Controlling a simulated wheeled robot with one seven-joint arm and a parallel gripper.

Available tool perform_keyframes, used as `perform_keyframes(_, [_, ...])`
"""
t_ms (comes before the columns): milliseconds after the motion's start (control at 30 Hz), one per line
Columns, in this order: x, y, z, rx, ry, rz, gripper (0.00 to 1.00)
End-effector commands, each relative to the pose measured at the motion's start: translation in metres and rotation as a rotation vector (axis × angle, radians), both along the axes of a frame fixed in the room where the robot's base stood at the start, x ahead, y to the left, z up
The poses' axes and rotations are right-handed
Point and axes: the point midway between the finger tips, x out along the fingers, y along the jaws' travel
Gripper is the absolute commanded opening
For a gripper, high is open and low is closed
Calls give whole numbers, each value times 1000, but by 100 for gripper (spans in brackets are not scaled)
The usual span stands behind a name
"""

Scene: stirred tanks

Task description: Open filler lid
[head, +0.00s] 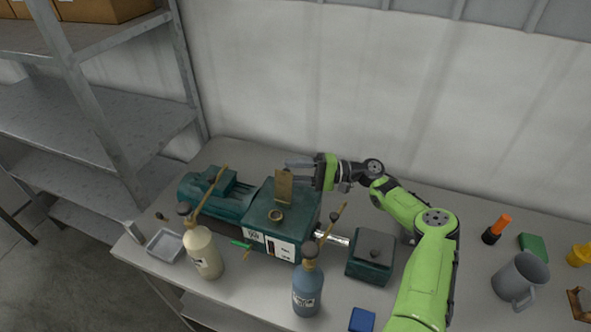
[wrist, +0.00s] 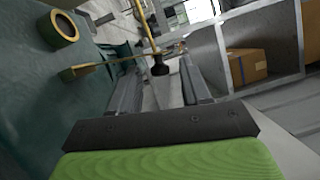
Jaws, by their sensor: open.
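The green gear unit (head: 265,222) stands on the bench with a round brass filler neck (head: 276,216) on top. The neck's mouth is uncovered and also shows in the wrist view (wrist: 62,29). The brass filler lid (head: 283,186) stands upright behind the neck, swung up. In the wrist view a thin brass strip, likely the lid seen edge-on (wrist: 105,65), reaches toward the space between my fingers. My gripper (head: 290,170) is open, just behind and above the lid, its fingers pointing left. I cannot tell whether a finger touches the lid.
A cream bottle (head: 204,254) and a blue bottle (head: 307,287), both with long spouts, stand in front. A metal tray (head: 165,246) lies left. A dark green box (head: 371,254) and grey mug (head: 519,281) are to the right. The wall is close behind my arm.

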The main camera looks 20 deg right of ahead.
Motion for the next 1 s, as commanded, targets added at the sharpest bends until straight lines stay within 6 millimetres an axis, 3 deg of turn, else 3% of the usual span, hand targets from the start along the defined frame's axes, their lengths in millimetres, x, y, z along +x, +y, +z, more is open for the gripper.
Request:
perform_keyframes(100, [0, 0, 0, 0, 0, 0, 46])
perform_keyframes(400, [0, -1, 0, 0, 0, 0, 0])
perform_keyframes(667, [0, -1, 0, -3, -2, 0, 0])
perform_keyframes(1000, [-14, 9, 6, -122, -166, -2, 0])
